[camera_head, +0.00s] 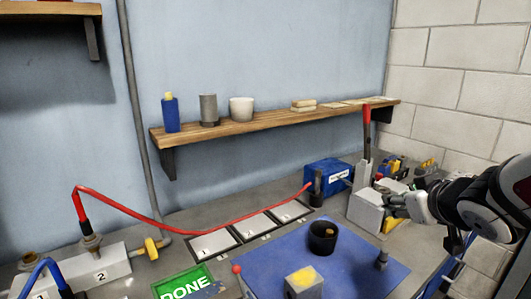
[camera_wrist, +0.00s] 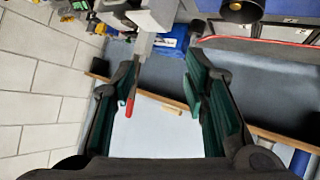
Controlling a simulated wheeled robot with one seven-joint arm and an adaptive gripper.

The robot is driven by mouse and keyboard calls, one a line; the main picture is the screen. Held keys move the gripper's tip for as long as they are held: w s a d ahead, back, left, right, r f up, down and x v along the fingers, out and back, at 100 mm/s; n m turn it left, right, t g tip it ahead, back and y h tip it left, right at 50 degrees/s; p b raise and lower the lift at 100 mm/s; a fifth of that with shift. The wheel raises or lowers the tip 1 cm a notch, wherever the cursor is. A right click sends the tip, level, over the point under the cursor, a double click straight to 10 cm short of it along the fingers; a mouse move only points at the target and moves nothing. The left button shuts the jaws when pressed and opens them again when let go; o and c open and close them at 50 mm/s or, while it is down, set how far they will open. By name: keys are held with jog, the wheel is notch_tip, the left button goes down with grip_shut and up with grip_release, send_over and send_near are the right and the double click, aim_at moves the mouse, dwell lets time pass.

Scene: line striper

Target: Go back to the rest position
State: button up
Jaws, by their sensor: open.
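My gripper (camera_head: 399,203) is at the right of the head view, at the end of my arm, beside the grey lever box (camera_head: 367,212). In the wrist view my gripper (camera_wrist: 163,85) is open, with its two dark green-padded fingers apart and nothing held between them. The red-handled lever (camera_head: 367,128) stands upright on the box. It also shows in the wrist view (camera_wrist: 131,104), close to the left finger. I cannot tell whether they touch.
A blue box (camera_head: 328,176) joins a red hose (camera_head: 150,217). A black cup (camera_head: 322,238) stands on the blue mat (camera_head: 345,268). Numbered plates (camera_head: 213,244) lie behind it. A wooden shelf (camera_head: 270,120) crosses the wall. Yellow tools (camera_head: 390,167) lie near the lever box.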

jog(key=s+a+m+g, duration=0.1)
jog(key=s+a+g, duration=0.2)
jog(key=s, duration=0.9)
jog(key=s+a+m+g+y, duration=0.1)
jog(key=s+a+g, duration=0.3)
jog(key=s+a, duration=0.3)
jog(key=s, duration=0.5)
jog(key=shift+f+g, duration=0.25)
jog(key=shift+g, duration=0.05)
